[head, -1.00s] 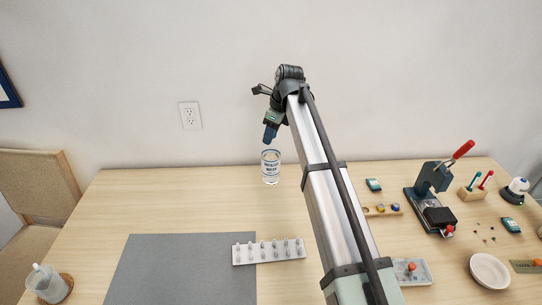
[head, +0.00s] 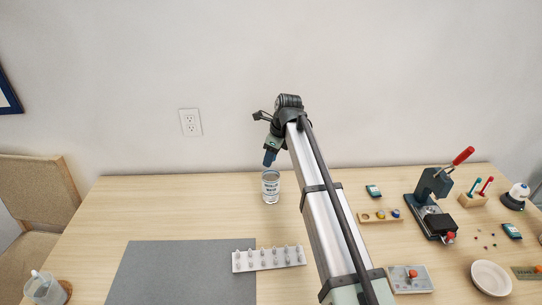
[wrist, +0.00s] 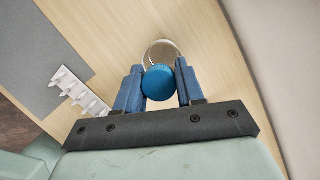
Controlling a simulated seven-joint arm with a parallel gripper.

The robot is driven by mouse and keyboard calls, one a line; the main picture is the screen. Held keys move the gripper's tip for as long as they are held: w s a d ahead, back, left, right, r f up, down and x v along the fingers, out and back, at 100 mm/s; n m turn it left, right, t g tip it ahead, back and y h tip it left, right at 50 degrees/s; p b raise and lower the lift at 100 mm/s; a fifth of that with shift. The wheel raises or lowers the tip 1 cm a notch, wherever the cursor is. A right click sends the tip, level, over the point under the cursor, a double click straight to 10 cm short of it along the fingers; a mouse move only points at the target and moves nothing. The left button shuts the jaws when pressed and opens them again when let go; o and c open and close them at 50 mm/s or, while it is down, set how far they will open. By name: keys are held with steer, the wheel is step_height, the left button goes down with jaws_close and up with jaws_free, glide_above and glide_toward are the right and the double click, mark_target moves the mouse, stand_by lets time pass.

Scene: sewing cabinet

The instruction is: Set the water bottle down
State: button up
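The water bottle (head: 271,190) is clear, with a white label carrying dark lettering, and stands upright below my gripper (head: 270,160) near the back of the table. In the wrist view its round blue cap (wrist: 158,83) sits between the two blue fingers of my gripper (wrist: 160,80), which press against it from both sides. Part of the clear bottle body (wrist: 163,48) shows beyond the cap. The bottle's base is low, at or just above the wood; I cannot tell whether it touches.
A grey mat (head: 180,275) and a white rack of bobbins (head: 268,260) lie in front of the bottle. To the right are a wooden tray (head: 380,217), a press (head: 432,205) with a red lever and a white dish (head: 490,277). Bare wood surrounds the bottle.

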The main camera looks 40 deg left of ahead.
steer(key=o, duration=0.4)
steer(key=shift+r, duration=0.1)
steer(key=v, duration=1.2)
steer(key=shift+w+r, duration=0.1)
